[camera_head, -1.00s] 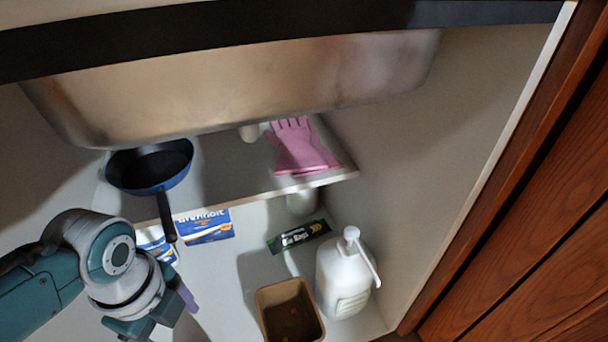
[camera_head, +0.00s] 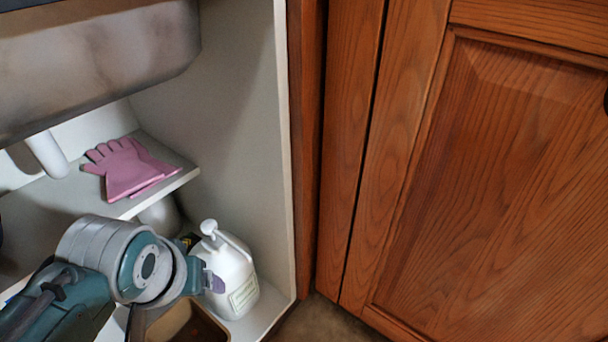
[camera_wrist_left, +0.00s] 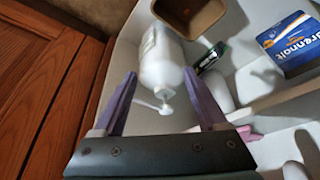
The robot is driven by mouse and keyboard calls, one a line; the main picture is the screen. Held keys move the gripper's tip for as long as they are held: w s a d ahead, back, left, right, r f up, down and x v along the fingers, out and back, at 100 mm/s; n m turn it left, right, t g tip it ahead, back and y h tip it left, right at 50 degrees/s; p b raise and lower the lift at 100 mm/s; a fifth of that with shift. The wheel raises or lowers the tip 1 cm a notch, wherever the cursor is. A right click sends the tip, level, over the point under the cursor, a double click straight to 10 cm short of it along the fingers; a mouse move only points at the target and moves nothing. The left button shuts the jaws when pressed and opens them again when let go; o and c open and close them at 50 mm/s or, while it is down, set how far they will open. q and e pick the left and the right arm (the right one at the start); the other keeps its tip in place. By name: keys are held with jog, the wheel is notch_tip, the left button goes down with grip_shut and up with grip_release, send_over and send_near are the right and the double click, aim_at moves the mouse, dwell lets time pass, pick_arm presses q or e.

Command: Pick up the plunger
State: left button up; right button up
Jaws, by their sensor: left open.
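I cannot make out a plunger in either view. My left gripper (camera_head: 208,283) is inside the cabinet under the sink, in front of the white pump bottle (camera_head: 232,275). In the left wrist view the gripper (camera_wrist_left: 157,74) is open, its two purple fingers apart. The white bottle (camera_wrist_left: 160,60) shows between and beyond the fingers, its pump spout towards the palm. Whether a finger touches the bottle cannot be told. My arm hides part of the cabinet floor in the head view. My right gripper is not in view.
A brown bin (camera_head: 190,325) stands beside the bottle; it also shows in the wrist view (camera_wrist_left: 190,14). Pink gloves (camera_head: 126,168) lie on the shelf (camera_head: 45,215) below the metal sink (camera_head: 95,60). A blue box (camera_wrist_left: 290,42) is nearby. A wooden door (camera_head: 490,180) is at right.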

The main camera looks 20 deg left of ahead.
aim_at(208, 227)
pick_arm(q)
jog(key=w+a+b, duration=0.1)
jog(key=w+b, duration=0.1)
jog(key=w, duration=0.1)
jog(key=w+a+b, duration=0.1)
jog(key=w+b, duration=0.1)
jog(key=w, duration=0.1)
jog(key=w+a+b, duration=0.2)
jog(key=w, duration=0.2)
jog(key=shift+f, duration=0.2)
jog(key=shift+w+a+r+b, duration=0.15)
jog(key=shift+w+b, duration=0.2)
jog(key=shift+w, duration=0.05)
jog(key=shift+w+a, duration=0.1)
jog(key=shift+w, duration=0.1)
jog(key=b+x, duration=0.5)
jog(key=shift+w+r, duration=0.1)
grip_shut()
